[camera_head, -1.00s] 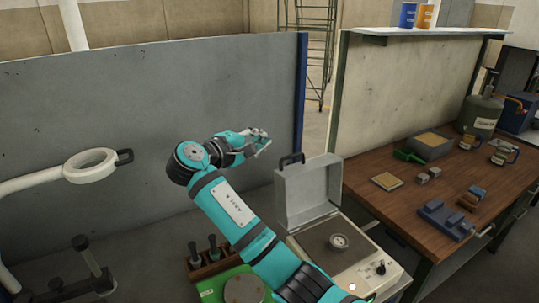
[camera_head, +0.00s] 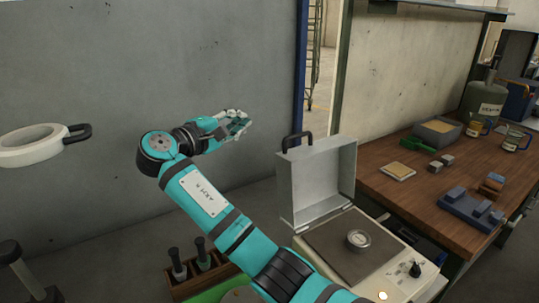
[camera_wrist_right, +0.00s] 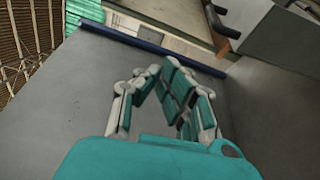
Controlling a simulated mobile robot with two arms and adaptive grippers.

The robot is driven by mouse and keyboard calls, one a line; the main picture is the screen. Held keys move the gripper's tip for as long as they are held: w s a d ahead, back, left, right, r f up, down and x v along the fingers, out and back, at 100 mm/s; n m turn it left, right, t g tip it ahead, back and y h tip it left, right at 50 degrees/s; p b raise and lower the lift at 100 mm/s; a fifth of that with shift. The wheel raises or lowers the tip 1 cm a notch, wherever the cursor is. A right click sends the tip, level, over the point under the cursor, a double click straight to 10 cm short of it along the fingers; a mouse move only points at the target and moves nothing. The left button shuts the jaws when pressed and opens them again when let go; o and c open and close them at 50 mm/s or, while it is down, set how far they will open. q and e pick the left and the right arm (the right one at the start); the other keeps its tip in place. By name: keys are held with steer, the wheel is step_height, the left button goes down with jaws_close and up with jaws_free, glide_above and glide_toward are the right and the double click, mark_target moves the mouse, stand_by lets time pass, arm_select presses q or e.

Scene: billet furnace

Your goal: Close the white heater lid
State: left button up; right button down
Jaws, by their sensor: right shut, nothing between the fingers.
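The white heater (camera_head: 396,272) stands to the right of my right arm in the head view. Its lid (camera_head: 318,183) is raised upright at the back, with a dark handle (camera_head: 298,142) on its top edge. A small round metal piece (camera_head: 359,240) sits on the dark heater plate (camera_head: 343,252). My right gripper (camera_head: 246,121) is shut and empty, up in the air to the left of the lid and apart from it. In the right wrist view the fingers (camera_wrist_right: 176,68) are close together, and part of the lid with its handle (camera_wrist_right: 222,22) shows at the top right. My left gripper is out of view.
A wooden bench (camera_head: 410,205) at the right holds a blue block fixture (camera_head: 470,211), a tray (camera_head: 438,131) and a green canister (camera_head: 483,100). A wooden tool rack (camera_head: 203,272) stands left of the heater. A grey panel (camera_head: 100,80) stands behind my arm.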

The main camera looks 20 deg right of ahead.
arm_select(q)
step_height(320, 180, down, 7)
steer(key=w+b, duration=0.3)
steer(key=b, duration=0.2)
arm_select(e)
step_height(320, 180, down, 7)
arm_select(q)
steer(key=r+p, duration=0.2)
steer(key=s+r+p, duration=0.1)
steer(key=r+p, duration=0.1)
steer(key=p, duration=0.1)
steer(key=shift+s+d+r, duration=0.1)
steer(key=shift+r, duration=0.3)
arm_select(e)
steer(key=w+d, duration=0.1)
steer(key=d, duration=0.8)
steer(key=shift+d+r, duration=0.2)
steer(key=shift+d, duration=0.05)
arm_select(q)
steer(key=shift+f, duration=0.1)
arm_select(e)
steer(key=shift+d, duration=0.1)
